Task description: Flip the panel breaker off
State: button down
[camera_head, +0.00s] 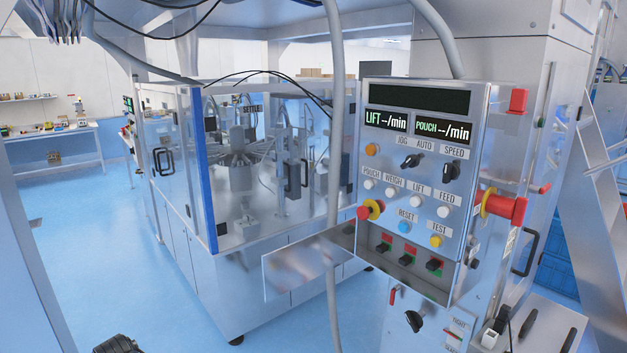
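The control panel (467,225) is a grey metal box at the right of the head view. Along its lower face are three small black switches with red and green marks: a left one (384,247), a middle one (406,259) and a right one (434,265). I cannot read a label showing which is the breaker, and their lever positions are too small to tell. Below the panel is a black rotary handle (413,321) beside a small red lever. My gripper's fingers do not show; a dark part at the bottom left edge may be my arm.
Blue floor (100,235) is clear at left.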

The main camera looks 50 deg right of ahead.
aim_at(432, 265)
jog(key=z, duration=2.7)
jog(key=k, duration=0.75)
jog(key=u, duration=0.15)
jog(key=i, duration=0.45)
jog(key=u, duration=0.05)
